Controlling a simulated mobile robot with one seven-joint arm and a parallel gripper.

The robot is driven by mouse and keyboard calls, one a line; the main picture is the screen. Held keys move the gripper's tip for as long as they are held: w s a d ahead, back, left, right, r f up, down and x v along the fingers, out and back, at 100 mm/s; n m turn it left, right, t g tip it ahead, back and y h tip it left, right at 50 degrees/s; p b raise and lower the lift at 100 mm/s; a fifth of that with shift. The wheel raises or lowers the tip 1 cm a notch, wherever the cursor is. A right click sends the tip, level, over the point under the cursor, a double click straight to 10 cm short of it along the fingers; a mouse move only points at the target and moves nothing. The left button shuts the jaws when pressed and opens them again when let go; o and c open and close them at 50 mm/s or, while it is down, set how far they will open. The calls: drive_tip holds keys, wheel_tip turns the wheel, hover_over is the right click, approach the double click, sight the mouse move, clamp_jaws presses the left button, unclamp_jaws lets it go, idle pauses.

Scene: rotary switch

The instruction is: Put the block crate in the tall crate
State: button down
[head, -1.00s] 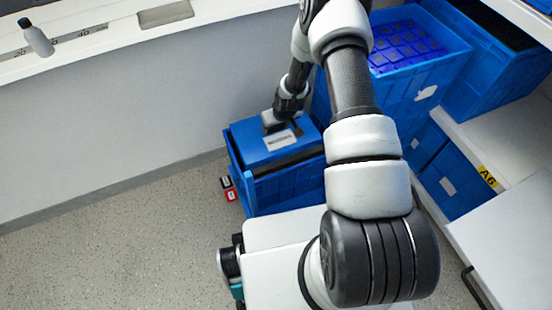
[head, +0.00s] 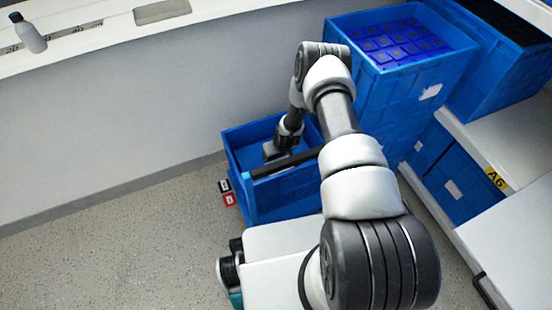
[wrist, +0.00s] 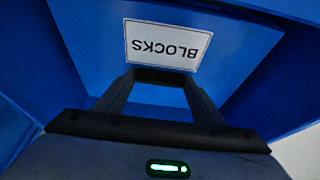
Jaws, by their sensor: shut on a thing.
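The tall crate (head: 283,195) is a blue open-topped box on the floor in the middle of the head view. The block crate (head: 248,153) is blue and sits down inside the tall crate's walls, mostly hidden by them and by my arm. In the wrist view, a blue wall of the block crate (wrist: 225,82) carries a white label reading BLOCKS, upside down. My gripper (wrist: 158,78) is shut on the block crate at the edge just below that label. In the head view my gripper (head: 274,152) is inside the tall crate's opening. Whether the block crate touches the bottom is hidden.
A stack of blue crates (head: 375,110) with dark blue blocks on top stands close to the right. Shelves marked A6 (head: 497,179) are further right. A pale wall and ledge (head: 90,105) lie behind. Small red and black boxes (head: 228,193) lie left of the tall crate. Floor at left is clear.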

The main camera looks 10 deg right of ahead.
sight(276, 158)
drive_tip(key=shift+w+f+b, duration=0.1)
drive_tip(key=shift+f+b, duration=0.3)
drive_tip(key=shift+f, duration=1.2)
drive_tip(key=shift+c, duration=2.4)
unclamp_jaws()
drive_tip(key=shift+f, duration=0.1)
